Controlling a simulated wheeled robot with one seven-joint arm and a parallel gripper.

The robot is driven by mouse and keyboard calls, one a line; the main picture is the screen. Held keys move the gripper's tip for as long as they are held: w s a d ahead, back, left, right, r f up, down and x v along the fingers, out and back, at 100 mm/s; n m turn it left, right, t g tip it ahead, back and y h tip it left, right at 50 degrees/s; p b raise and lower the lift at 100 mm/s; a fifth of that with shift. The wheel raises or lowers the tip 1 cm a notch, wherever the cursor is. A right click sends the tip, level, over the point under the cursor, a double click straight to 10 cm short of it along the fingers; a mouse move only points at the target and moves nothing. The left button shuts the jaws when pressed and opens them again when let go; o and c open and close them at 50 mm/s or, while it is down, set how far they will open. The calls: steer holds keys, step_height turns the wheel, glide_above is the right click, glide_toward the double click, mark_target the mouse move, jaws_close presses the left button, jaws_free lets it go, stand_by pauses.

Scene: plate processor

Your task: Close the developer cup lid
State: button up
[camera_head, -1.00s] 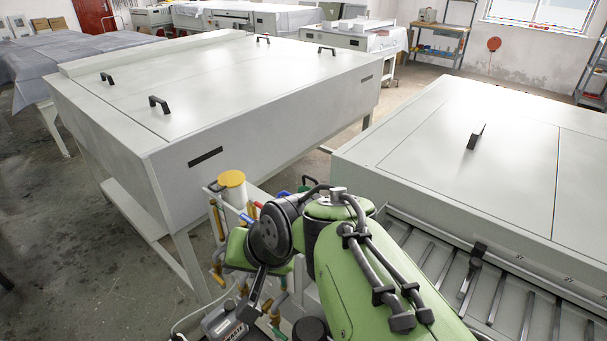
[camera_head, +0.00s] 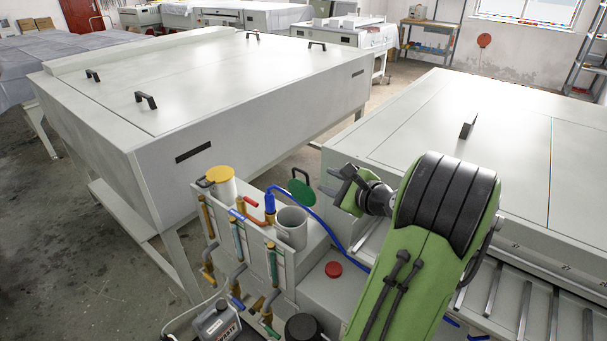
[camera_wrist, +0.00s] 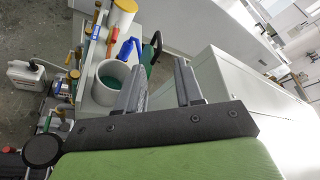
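The grey developer cup (camera_head: 291,230) stands open at the top of the small tank unit. Its green lid (camera_head: 301,192) stands tilted up behind the rim. In the wrist view the white cup (camera_wrist: 107,82) shows green inside, and the dark green lid (camera_wrist: 151,52) stands up beside it, just beyond my fingertips. My gripper (camera_head: 329,180) is to the right of the lid in the head view, apart from it. Its two fingers are spread and empty in the wrist view (camera_wrist: 160,68).
A yellow-lidded cup (camera_head: 221,182) stands left of the open cup. A blue nozzle with a hose (camera_head: 269,203) stands between them. Valves and pipes line the unit's front. The large white machine (camera_head: 160,150) and another machine (camera_head: 415,130) flank the unit.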

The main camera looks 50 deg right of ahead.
mark_target(304, 172)
steer(key=x, duration=1.1)
steer(key=shift+w+b, duration=0.15)
steer(key=shift+b, duration=0.25)
steer(key=shift+c, duration=0.5)
jaws_close()
